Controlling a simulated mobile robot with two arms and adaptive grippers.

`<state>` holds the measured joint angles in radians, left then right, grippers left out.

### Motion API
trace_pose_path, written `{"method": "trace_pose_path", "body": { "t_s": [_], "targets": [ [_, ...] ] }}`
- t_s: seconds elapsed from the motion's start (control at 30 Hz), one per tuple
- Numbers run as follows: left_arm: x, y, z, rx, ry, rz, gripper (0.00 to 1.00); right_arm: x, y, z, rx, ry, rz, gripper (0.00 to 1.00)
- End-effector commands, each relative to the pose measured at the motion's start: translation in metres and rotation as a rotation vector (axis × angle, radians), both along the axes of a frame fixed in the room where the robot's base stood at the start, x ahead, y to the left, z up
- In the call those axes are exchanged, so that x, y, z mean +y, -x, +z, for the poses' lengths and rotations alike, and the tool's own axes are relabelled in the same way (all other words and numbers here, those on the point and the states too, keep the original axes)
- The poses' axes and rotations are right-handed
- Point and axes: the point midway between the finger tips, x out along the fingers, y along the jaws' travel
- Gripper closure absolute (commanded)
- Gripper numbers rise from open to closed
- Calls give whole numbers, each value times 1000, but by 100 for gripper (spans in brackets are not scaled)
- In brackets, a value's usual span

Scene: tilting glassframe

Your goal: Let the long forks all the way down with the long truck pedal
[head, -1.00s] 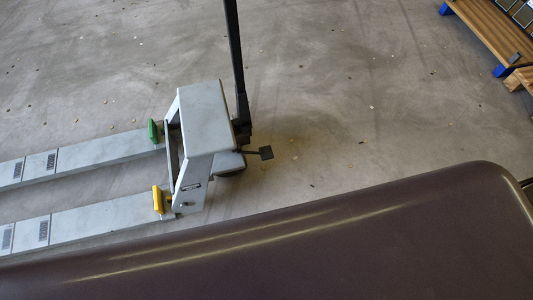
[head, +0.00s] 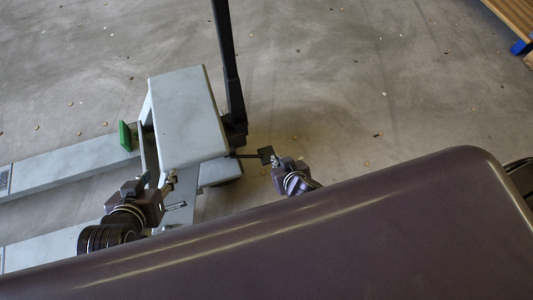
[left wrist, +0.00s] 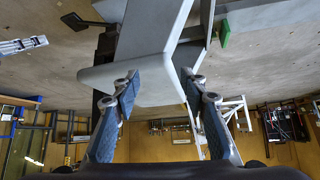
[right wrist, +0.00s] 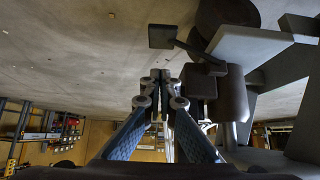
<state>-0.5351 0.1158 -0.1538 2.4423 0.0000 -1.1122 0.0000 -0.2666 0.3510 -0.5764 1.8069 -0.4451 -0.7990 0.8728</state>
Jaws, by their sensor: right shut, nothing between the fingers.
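The long truck is a grey pallet truck (head: 190,115) with a dark upright handle (head: 229,70). Its two forks run left; the far fork (head: 75,163) is clearer than the near one (head: 40,250). The dark square pedal (head: 265,154) sticks out on the right of the truck body and also shows in the right wrist view (right wrist: 162,37). My right gripper (head: 277,163) is shut and empty, close beside the pedal; contact cannot be told. My left gripper (head: 171,180) is open beside the truck's near side, with the grey body (left wrist: 155,45) beyond its fingers (left wrist: 160,85).
A wooden pallet with blue feet (head: 521,47) stands at the top right. Concrete floor behind the truck is open, with small scattered bits.

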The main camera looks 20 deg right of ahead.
Motion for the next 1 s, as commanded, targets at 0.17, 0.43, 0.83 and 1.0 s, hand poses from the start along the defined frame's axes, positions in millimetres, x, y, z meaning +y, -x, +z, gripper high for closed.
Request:
{"method": "trace_pose_path", "body": {
  "t_s": [0.17, 0.43, 0.83, 1.0],
  "targets": [
    [0, 1, 6, -10, 2, 0, 60, 2, -1, 3, -10, -8, -4, 100],
    [0, 0, 7, -15, 3, 0, 60, 2, -2, 3, -10, -7, -4, 100],
    [-17, -43, 47, -265, 59, -19, 60, 2, -22, -19, -10, -6, -3, 100],
    [-26, -62, 78, -420, 96, -29, 60, 3, -33, -30, -10, -7, -4, 100]
  ]
}}
